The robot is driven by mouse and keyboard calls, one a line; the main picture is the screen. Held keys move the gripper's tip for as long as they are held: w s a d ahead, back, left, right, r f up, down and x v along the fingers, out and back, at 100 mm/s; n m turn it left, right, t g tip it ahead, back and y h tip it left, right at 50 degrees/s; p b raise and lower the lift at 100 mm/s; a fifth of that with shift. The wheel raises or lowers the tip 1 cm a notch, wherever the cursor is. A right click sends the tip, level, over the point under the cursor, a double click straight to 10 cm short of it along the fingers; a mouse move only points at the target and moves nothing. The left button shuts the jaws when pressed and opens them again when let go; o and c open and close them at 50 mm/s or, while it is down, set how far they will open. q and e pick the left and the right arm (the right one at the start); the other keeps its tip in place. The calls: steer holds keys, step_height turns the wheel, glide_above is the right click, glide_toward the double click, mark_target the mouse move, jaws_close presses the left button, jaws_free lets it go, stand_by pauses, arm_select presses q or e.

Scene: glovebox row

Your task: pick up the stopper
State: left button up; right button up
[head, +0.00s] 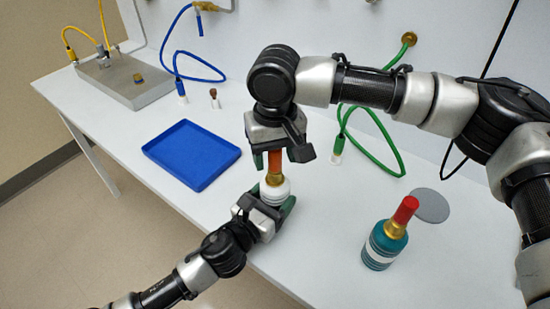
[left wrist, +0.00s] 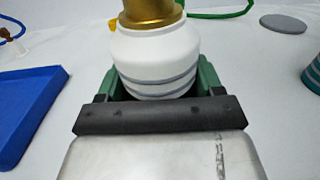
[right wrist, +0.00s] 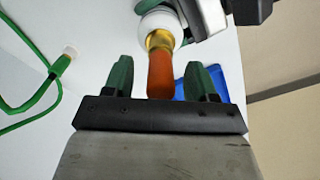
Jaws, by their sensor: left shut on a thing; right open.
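A white bottle (head: 274,191) with grey bands and a gold neck is held upright near the table's front edge. My left gripper (head: 271,200) is shut on its body; the left wrist view shows the bottle (left wrist: 155,60) between the green fingers. An orange-brown stopper (head: 275,162) sits in its neck, and shows whole in the right wrist view (right wrist: 161,75). My right gripper (head: 279,157) is above it, open, with its fingers on either side of the stopper and gaps showing. A second bottle (head: 381,247), teal with a gold neck and a red stopper (head: 405,210), stands at the right.
A blue tray (head: 191,155) lies left of the held bottle. A grey disc (head: 431,205) lies behind the teal bottle. A green hose (head: 375,150) and a blue hose (head: 205,75) hang at the back. A metal box (head: 122,82) stands far left. The table's front right is clear.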

steer(key=shift+f, duration=0.65)
jaws_close()
step_height(320, 180, up, 17)
stand_by(0.8)
arm_select(q)
steer(key=o, duration=1.1)
